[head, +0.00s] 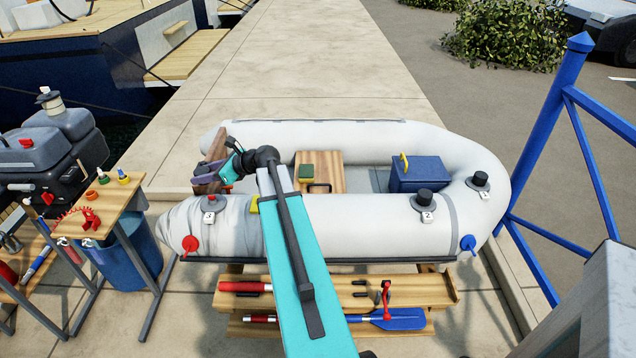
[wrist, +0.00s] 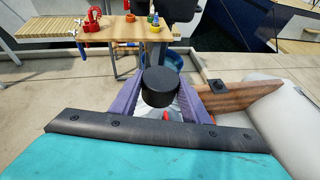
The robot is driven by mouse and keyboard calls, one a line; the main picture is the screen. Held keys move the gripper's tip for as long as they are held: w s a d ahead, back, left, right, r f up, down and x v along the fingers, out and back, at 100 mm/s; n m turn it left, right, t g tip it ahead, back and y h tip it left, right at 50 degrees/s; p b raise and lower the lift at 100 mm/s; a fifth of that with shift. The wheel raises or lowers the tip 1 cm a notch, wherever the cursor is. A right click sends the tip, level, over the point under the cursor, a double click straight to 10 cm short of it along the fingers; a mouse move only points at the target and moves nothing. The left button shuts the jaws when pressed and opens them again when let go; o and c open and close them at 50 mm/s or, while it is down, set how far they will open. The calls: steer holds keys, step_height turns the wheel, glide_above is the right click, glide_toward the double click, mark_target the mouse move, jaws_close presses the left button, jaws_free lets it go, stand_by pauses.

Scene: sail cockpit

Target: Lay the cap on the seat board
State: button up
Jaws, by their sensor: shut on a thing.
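My gripper (head: 205,174) is at the left end of the inflatable boat, beside the brown transom board. In the wrist view its purple jaws (wrist: 160,97) are shut on a black round cap (wrist: 160,86), with the cap's flat top facing the camera. In the head view the cap cannot be made out between the jaws. The seat board (head: 327,168) is pale wood, set across the inside of the boat, to the right of my gripper.
The grey boat tube (head: 345,222) runs between my base and the seat board, carrying valves numbered 3 (head: 209,207), 2 (head: 425,206) and 1 (head: 480,181). A blue box (head: 418,175) stands right of the board. A small workbench (head: 108,208) is at left.

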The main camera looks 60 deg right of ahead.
steer(key=s+d+f+m+h+b, duration=0.2)
steer(key=s+d+f+h+b, duration=0.1)
steer(key=d, duration=0.9)
steer(key=s+d+f+m+h+b, duration=0.2)
steer(key=d+f+m, duration=0.1)
steer(key=d, duration=1)
steer(key=m+h+b, duration=0.4)
steer(key=h+b, duration=0.1)
steer(key=h, duration=0.1)
glide_above(332, 177)
step_height(332, 177, down, 5)
steer(key=shift+a, duration=0.15)
steer(key=shift+f+b, duration=0.3)
steer(key=shift+f, duration=2.85)
steer(key=shift+f, duration=1.85)
steer(key=shift+f, duration=0.2)
steer(key=o, duration=1)
